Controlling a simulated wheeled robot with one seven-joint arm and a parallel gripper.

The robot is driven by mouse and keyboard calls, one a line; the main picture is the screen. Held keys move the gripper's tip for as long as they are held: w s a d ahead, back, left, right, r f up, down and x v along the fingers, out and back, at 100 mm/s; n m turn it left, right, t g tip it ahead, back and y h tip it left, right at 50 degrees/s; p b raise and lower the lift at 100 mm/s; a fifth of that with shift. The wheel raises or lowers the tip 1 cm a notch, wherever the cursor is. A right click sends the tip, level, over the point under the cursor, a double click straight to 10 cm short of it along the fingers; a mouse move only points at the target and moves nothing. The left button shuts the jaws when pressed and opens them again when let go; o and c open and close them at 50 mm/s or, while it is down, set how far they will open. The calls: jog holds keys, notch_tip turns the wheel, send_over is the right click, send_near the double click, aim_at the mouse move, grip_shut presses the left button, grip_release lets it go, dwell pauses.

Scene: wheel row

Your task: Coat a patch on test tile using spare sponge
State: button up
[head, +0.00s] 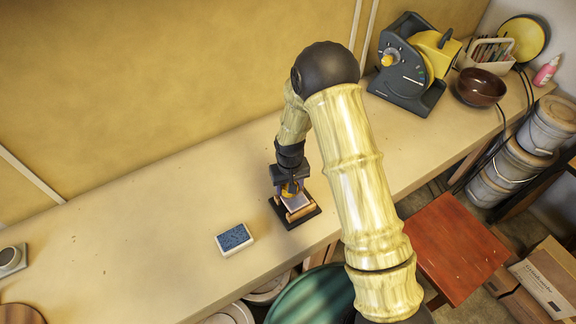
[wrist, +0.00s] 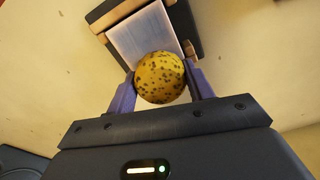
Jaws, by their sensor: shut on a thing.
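My gripper (head: 289,187) is shut on a round yellow sponge with dark speckles (wrist: 159,77); the sponge sits between the two fingers in the wrist view. In the head view only a bit of yellow shows under the gripper. The pale test tile (wrist: 148,34) lies on a dark holder with wooden bars (wrist: 115,12), right beside the sponge in the wrist view. The holder also shows in the head view (head: 309,214), under my gripper. The sponge overlaps the tile's near edge in the picture; I cannot tell whether they touch. The tile's visible face looks pale.
A blue-topped white block (head: 234,238) lies on the bench left of the holder. A grey machine (head: 407,75), a brown bowl (head: 480,88) and a caddy (head: 488,57) stand at the right. A red stool (head: 453,245) stands before the bench. Bench around the block is clear.

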notch_tip(320, 180, up, 4)
jog(key=shift+r+p, duration=0.1)
jog(key=shift+p, duration=1.15)
jog(key=shift+w+r+p, duration=0.15)
jog(key=shift+r+p, duration=0.4)
jog(key=shift+r, duration=0.1)
jog(key=shift+r+p, duration=0.8)
jog(key=shift+r, duration=0.45)
jog(key=shift+r, duration=0.1)
